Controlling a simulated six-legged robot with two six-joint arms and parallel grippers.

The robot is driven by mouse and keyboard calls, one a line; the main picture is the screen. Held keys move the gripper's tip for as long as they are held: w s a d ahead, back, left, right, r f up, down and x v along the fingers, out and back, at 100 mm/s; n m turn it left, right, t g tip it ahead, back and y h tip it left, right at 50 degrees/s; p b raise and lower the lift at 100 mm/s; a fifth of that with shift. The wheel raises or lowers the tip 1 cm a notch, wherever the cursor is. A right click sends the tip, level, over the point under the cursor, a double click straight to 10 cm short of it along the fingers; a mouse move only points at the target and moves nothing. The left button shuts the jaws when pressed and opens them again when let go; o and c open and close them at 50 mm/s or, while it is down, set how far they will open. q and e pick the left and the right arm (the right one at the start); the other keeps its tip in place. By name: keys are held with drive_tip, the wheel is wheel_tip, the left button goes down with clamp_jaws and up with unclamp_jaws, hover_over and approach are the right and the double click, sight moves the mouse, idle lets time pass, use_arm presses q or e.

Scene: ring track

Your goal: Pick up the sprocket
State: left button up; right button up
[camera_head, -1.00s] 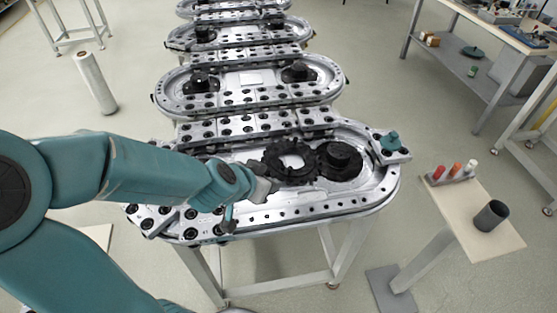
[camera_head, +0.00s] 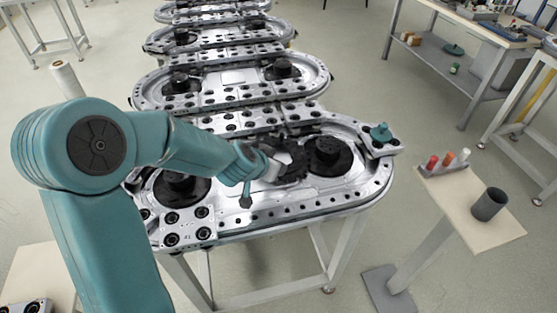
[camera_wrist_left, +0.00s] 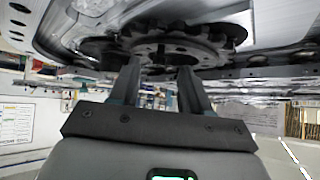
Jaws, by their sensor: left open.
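The sprocket (camera_head: 293,170) is a dark toothed ring lying on the metal oval track plate (camera_head: 345,194), left of the right-hand black hub (camera_head: 328,155). My left gripper (camera_head: 279,164) is at the sprocket's left side and covers part of it in the head view. In the left wrist view the sprocket (camera_wrist_left: 178,48) spans the upper middle. The two fingers of my left gripper (camera_wrist_left: 158,82) stand apart and point toward its near rim. Whether they touch it is unclear. My right gripper is not in view.
A second black hub (camera_head: 182,186) sits at the track's left end. A teal part (camera_head: 381,133) stands on the right corner plate. A small stand at right holds several coloured cylinders (camera_head: 447,161) and a dark cup (camera_head: 489,204). Similar tracks continue behind.

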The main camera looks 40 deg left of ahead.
use_arm(q)
drive_tip(key=shift+x, duration=1.05)
drive_tip(key=shift+s+d+r, duration=0.1)
drive_tip(key=shift+s, duration=0.1)
drive_tip(key=c, duration=0.9)
clamp_jaws()
